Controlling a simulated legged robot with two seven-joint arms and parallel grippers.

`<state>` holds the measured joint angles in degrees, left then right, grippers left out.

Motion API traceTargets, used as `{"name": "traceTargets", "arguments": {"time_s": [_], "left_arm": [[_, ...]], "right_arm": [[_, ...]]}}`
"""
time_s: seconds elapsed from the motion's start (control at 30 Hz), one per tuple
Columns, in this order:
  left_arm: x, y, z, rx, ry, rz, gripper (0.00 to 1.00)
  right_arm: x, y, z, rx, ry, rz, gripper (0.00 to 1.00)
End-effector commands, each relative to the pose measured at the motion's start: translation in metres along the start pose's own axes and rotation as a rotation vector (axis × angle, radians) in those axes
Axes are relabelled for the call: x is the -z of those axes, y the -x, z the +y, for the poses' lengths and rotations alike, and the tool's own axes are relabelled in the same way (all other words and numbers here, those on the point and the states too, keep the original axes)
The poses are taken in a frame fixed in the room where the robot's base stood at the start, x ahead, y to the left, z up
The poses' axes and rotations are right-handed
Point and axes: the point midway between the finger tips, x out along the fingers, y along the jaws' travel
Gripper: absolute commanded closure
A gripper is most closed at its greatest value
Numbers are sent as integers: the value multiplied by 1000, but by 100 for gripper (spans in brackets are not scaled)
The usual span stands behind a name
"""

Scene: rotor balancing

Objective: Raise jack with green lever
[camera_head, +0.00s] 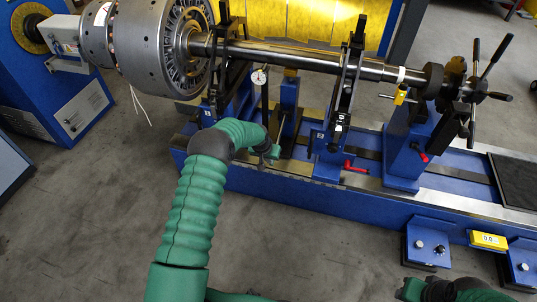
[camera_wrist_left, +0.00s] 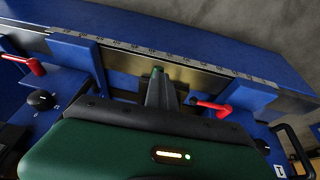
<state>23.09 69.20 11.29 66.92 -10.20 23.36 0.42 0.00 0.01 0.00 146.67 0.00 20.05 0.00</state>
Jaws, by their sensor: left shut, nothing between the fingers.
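A blue post with a yellowish top (camera_head: 289,92), which looks like the jack, stands under the rotor shaft between two blue pedestals. My left gripper (camera_head: 270,151) is at the near edge of the blue bench, low in front of this post. In the left wrist view my left gripper (camera_wrist_left: 160,92) is shut and empty, pointing at the bench's ruled metal edge. A small green tip (camera_wrist_left: 157,71) shows at the end of the fingers; I cannot tell whether it is the green lever. No green lever shows clearly elsewhere. My right gripper's fingers are not visible.
Red levers (camera_head: 354,167) (camera_head: 420,153) sit on the pedestals to the right. The shaft (camera_head: 300,55) and large rotor (camera_head: 165,45) lie above. A dial gauge (camera_head: 259,77) stands close behind my left arm.

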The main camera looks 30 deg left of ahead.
Motion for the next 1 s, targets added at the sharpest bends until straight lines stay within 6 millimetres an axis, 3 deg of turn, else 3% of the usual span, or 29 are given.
{"name": "traceTargets", "arguments": {"time_s": [0.1, 0.33, 0.87, 1.0], "left_arm": [[-9, -20, 0, -2, -1, -10, 100], [-11, -35, -2, -1, 0, -9, 100], [-10, -39, -2, -2, 0, -3, 100], [-7, -33, -1, -1, -1, -1, 100]], "right_arm": [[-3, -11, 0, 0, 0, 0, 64], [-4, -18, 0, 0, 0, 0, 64], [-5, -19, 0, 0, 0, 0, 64], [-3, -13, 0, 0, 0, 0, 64]]}}
